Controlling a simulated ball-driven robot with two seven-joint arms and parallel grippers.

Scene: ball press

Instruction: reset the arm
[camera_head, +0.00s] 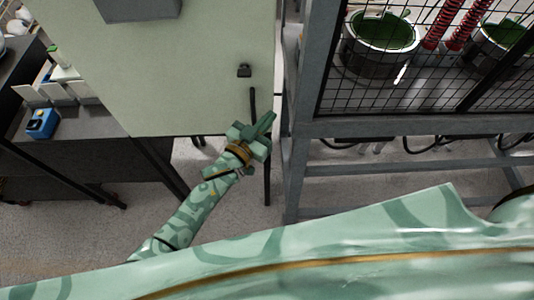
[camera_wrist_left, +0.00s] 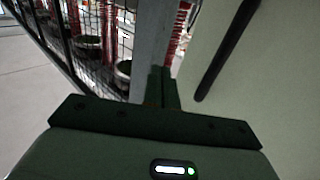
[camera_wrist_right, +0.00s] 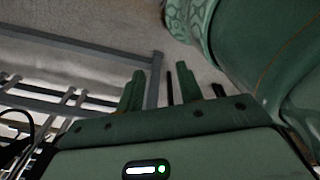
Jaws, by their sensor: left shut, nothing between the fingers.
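My left arm, green with a leaf-like pattern, reaches up from the lower left of the head view. My left gripper (camera_head: 267,122) is shut and empty, in front of the lower right edge of a pale green cabinet (camera_head: 185,75), close to its black bar handle (camera_head: 253,102). In the left wrist view the closed fingers (camera_wrist_left: 162,84) point at a grey frame post, with the handle (camera_wrist_left: 225,50) to their right. My right gripper (camera_wrist_right: 160,85) shows only in the right wrist view; its fingers are apart with nothing between them, low near grey frame bars.
A grey metal frame (camera_head: 299,110) with black wire mesh stands right of the cabinet. Behind the mesh are green-lined pots (camera_head: 384,32) and red springs (camera_head: 440,25). A dark bench with a blue device (camera_head: 42,123) is at the left. Grey floor shows below the cabinet.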

